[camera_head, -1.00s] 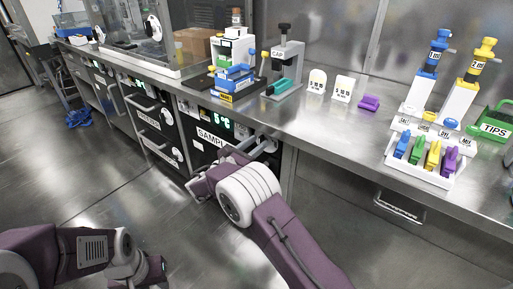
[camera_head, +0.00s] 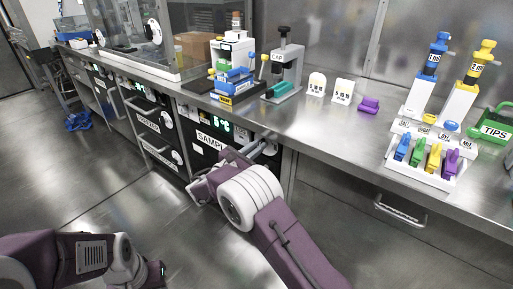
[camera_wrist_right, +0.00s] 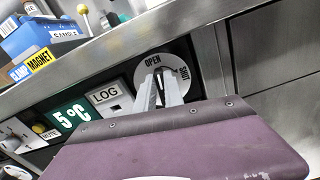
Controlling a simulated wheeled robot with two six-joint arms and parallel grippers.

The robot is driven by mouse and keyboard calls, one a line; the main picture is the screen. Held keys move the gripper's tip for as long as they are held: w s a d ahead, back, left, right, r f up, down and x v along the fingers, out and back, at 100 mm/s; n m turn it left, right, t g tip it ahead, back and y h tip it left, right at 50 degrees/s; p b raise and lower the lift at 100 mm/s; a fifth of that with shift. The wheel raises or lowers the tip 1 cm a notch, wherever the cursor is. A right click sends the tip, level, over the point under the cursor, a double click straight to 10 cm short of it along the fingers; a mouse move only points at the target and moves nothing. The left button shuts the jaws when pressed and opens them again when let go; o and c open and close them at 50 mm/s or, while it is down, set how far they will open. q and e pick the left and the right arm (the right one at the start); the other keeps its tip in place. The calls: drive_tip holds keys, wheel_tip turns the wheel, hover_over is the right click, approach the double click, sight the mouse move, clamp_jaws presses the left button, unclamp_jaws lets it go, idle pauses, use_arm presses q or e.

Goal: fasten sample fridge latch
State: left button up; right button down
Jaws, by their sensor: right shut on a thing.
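The sample fridge (camera_head: 212,142) is the dark front under the bench, with a "SAMPLE" label and a green 5 °C display. Its latch has a round white dial (camera_wrist_right: 180,65) marked OPEN and SHUT in the right wrist view. My right gripper (camera_wrist_right: 160,82) is shut on the latch handle in front of this dial, and its fingers hide most of the handle. In the head view the right gripper (camera_head: 266,147) reaches the fridge's upper right corner. The exact angle of the handle is hard to tell. My left arm is at the lower left, away from the fridge; its fingers do not show.
The steel bench (camera_head: 330,122) overhangs the fridge. On it stand a capping press (camera_head: 284,72), a blue box (camera_head: 235,77) and a rack of coloured pipettes (camera_head: 420,172). The freezer (camera_head: 152,122) with bar handles is left of the fridge. The floor in front is clear.

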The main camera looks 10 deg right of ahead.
drive_tip(key=m+b, duration=0.1)
drive_tip(key=m, duration=0.1)
drive_tip(key=m+b, duration=0.2)
drive_tip(key=f+m+b, duration=0.1)
drive_tip(key=m, duration=0.2)
drive_tip(key=shift+s+d, duration=0.35)
drive_tip(key=shift+s, duration=0.05)
drive_tip(key=m+b, duration=0.3)
drive_tip(key=f+m+b, duration=0.1)
drive_tip(key=m+b, duration=0.2)
drive_tip(key=b, duration=0.1)
drive_tip(key=shift+s+d, duration=0.1)
drive_tip(key=shift+s, duration=0.1)
drive_tip(key=shift+m+b, duration=1.5)
drive_tip(key=shift+b, duration=0.15)
drive_tip(key=c, duration=1.4)
unclamp_jaws()
drive_tip(key=shift+c, duration=0.2)
